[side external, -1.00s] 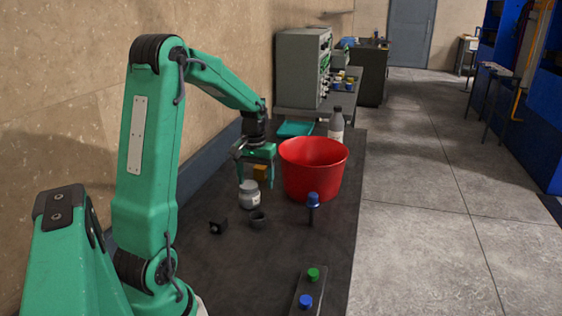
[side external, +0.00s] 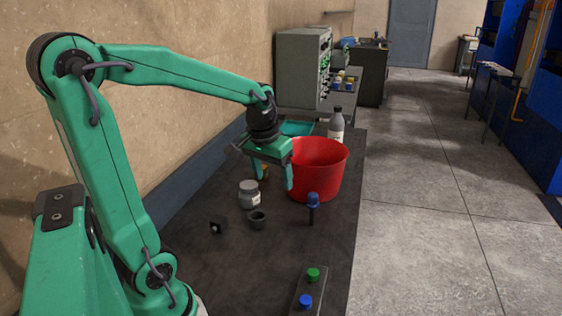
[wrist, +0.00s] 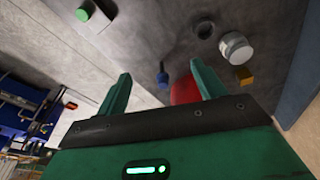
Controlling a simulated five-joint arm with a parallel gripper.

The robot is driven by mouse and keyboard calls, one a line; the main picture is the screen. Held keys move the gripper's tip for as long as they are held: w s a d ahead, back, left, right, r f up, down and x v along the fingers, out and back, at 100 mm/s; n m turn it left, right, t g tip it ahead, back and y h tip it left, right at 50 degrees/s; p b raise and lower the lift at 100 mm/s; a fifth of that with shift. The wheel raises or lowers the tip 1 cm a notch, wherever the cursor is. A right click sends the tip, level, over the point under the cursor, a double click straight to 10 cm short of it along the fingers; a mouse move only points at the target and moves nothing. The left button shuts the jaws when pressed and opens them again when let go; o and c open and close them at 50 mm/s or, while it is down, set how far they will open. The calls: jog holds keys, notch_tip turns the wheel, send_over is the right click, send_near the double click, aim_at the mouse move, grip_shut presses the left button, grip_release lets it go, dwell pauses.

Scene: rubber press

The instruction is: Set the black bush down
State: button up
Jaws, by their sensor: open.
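The black bush (side external: 258,220), a short dark hollow ring, stands on the dark bench top in front of the white jar. It also shows in the wrist view (wrist: 204,29), beyond the right fingertip. My gripper (side external: 267,168) is open, with nothing seen between its fingers. It hangs above the bench, behind and higher than the bush, close to the left side of the red bucket (side external: 325,172). In the wrist view both fingers of my gripper (wrist: 161,80) are spread apart.
The white jar (side external: 249,195) stands just behind the bush, and a small black block (side external: 217,226) lies to its left. A blue-topped post (side external: 313,205) stands to its right. A button box (side external: 309,291) lies at the front; bench between is clear.

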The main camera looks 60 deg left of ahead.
jog(key=s+d+r+m+t, duration=0.3)
jog(key=s+d+m, duration=0.2)
jog(key=s+d, duration=0.3)
jog(key=d, duration=0.4)
jog(key=shift+s+h, duration=0.3)
jog(key=shift+h, duration=0.1)
